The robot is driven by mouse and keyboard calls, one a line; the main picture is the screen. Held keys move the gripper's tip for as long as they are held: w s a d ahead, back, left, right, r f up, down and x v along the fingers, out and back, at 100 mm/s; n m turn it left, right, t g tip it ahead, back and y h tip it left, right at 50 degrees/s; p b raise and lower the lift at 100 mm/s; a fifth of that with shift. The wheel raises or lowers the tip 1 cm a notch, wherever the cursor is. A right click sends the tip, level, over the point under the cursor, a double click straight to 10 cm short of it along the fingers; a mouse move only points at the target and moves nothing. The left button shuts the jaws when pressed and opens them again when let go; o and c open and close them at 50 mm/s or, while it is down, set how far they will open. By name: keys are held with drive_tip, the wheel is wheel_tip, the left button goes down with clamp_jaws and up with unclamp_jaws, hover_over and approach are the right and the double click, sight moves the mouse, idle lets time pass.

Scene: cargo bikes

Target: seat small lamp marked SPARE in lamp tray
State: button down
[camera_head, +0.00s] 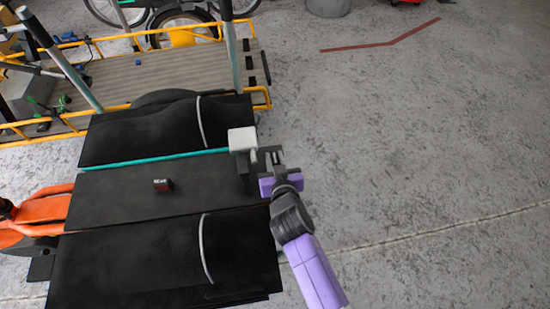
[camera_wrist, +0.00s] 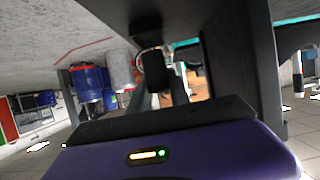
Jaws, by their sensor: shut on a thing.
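My gripper (camera_head: 259,165) is at the right end of the black cargo-bike deck, its dark fingers pointing up the picture. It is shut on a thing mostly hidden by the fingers. In the wrist view a small dark thing (camera_wrist: 154,70) shows ahead of the purple gripper body; no marking on it can be read. A pale grey block (camera_head: 242,140) lies just beyond the fingertips; I cannot tell whether it is touched or held. A small dark box with red sides and pale marks (camera_head: 163,185) lies on the deck's middle panel. I cannot make out the word SPARE or identify the lamp tray.
Black side panels (camera_head: 165,130) flank the middle panel, with a teal strip (camera_head: 155,160) along one side. A yellow-railed wooden cargo bed (camera_head: 185,72) stands behind. Orange bike parts (camera_head: 45,210) are at the left.

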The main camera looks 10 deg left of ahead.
drive_tip(key=shift+f+b, duration=1.25)
drive_tip(key=c, duration=1.1)
unclamp_jaws()
drive_tip(key=shift+c, duration=0.2)
drive_tip(key=v, duration=0.7)
drive_tip(key=shift+s+d+r+p, duration=0.15)
drive_tip(key=shift+s+p, duration=0.2)
drive_tip(key=shift+p, duration=0.05)
